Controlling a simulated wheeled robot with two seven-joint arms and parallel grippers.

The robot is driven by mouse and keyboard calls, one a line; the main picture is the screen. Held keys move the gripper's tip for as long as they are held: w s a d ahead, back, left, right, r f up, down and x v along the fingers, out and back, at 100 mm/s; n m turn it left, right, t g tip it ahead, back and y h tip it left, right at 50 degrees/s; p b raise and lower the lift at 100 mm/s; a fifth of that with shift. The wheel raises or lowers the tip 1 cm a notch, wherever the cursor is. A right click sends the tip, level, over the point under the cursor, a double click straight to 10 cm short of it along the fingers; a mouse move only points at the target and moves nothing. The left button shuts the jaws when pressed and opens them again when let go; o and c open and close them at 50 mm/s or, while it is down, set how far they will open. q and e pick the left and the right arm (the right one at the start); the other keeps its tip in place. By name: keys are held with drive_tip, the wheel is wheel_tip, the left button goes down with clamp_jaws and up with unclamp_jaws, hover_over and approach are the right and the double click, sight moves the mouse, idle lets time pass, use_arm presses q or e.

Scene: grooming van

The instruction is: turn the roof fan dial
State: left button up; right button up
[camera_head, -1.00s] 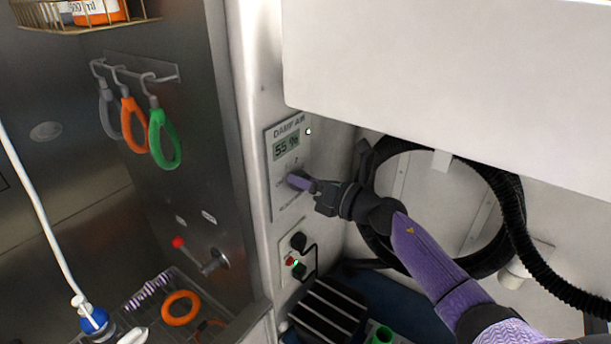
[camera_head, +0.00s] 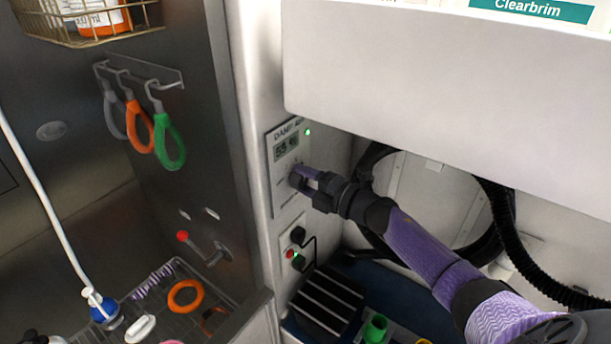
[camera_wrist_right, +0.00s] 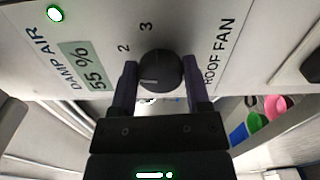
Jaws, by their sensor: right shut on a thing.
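The roof fan dial (camera_wrist_right: 160,70) is a round dark knob on a pale wall panel (camera_head: 285,205), below a display reading 55 %. In the right wrist view the numbers 2 and 3 and the words ROOF FAN show around it. A pale mark on the knob points left, toward one finger. Any number behind that finger is hidden. My right gripper (camera_head: 304,177) is at the panel, its two fingers on opposite sides of the knob and shut on it. It also shows in the right wrist view (camera_wrist_right: 159,77). My left gripper is not in view.
A white cabinet (camera_head: 440,95) overhangs my right arm. A black coiled hose (camera_head: 510,230) hangs behind it. Orange and green loops (camera_head: 169,142) hang left, above a wire tray (camera_head: 170,325).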

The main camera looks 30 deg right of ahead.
drive_tip(key=shift+m+p, duration=0.35)
drive_tip(key=shift+m, duration=1.15)
drive_tip(key=o, duration=1.3)
drive_tip(key=v, duration=1)
